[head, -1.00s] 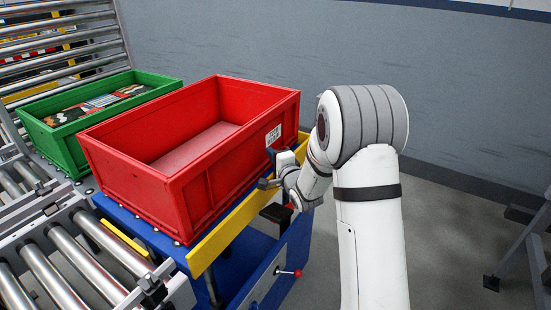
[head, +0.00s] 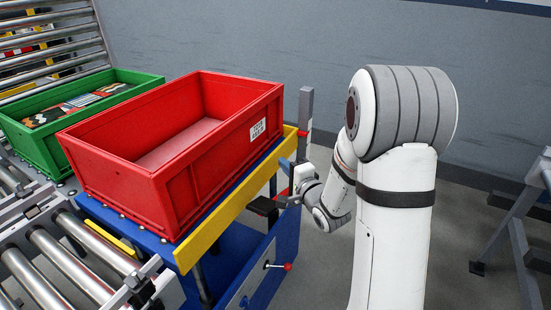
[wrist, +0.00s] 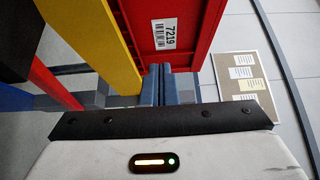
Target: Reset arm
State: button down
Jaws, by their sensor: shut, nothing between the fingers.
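My gripper (head: 287,167) is in the head view, just right of the red crate and beside the yellow rail. It is shut and empty. In the wrist view its blue-grey fingers (wrist: 158,86) lie together, with the crate's labelled wall beyond them. The red crate (head: 112,172) looks empty and sits on a blue stand (head: 275,243). Its labelled wall also shows in the wrist view (wrist: 187,45). My arm is bent, with the forearm reaching left and down from the elbow.
A yellow rail (head: 228,212) edges the stand close to my gripper. A grey post (head: 305,112) rises behind it. A green crate (head: 28,142) with flat printed items stands at left, near metal rollers (head: 68,268). A grey frame (head: 515,215) stands at right on open floor.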

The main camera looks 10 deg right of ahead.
jog(key=s+d+r+n+g+h+p, duration=0.4)
jog(key=s+r+n+g+h+p, duration=0.15)
jog(key=s, duration=0.25)
jog(key=s+a+r+n+g+p, duration=0.1)
jog(key=s+r+n+g+p, duration=0.1)
jog(key=s, duration=0.9)
jog(key=s+a+r+n+g+p, duration=0.1)
jog(key=s+r+n+g, duration=0.3)
jog(key=s, duration=0.7)
jog(key=n+g+p, duration=0.1)
jog(key=n+g, duration=0.1)
jog(key=g, duration=0.1)
jog(key=shift+a+r+n+p, duration=0.3)
jog(key=shift+a+n+p, duration=0.05)
jog(key=shift+a+p, duration=0.05)
